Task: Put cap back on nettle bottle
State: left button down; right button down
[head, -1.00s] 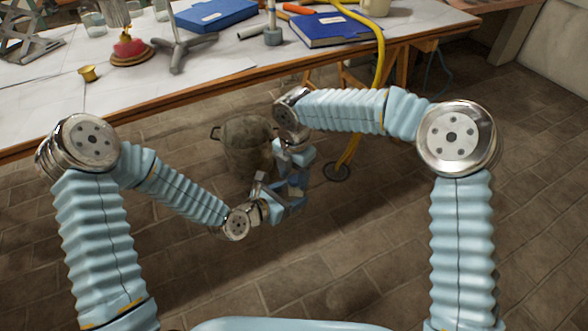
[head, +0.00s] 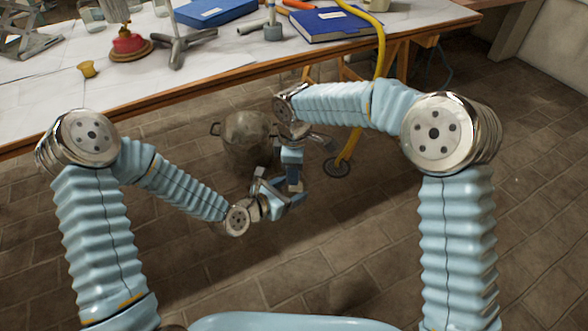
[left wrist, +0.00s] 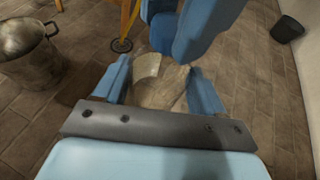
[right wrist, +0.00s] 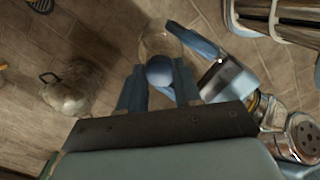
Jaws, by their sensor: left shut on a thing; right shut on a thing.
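My left gripper (head: 272,194) is shut on the nettle bottle, in front of the table and below its top. In the left wrist view the bottle (left wrist: 170,88) is clear glass with a pale label, between the fingers (left wrist: 160,85). My right gripper (head: 293,182) points down just above it. In the right wrist view its fingers (right wrist: 160,88) are shut on a rounded blue cap (right wrist: 159,70). The bottle's round glass (right wrist: 160,44) shows behind the cap. I cannot tell whether cap and bottle touch; the bottle's mouth is hidden.
The table (head: 150,95) stands ahead, with a blue book (head: 325,27), a metal stand (head: 180,45), a red-based burner (head: 128,42) and a small brass piece (head: 87,69). A metal pot (head: 246,135) stands on the floor behind my grippers. A yellow hose (head: 379,45) hangs off the table.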

jog(key=m, duration=0.9)
jog(key=shift+m, duration=0.4)
jog(key=c, duration=0.8)
grip_release()
jog(key=shift+r, duration=2.25)
jog(key=shift+c, duration=0.2)
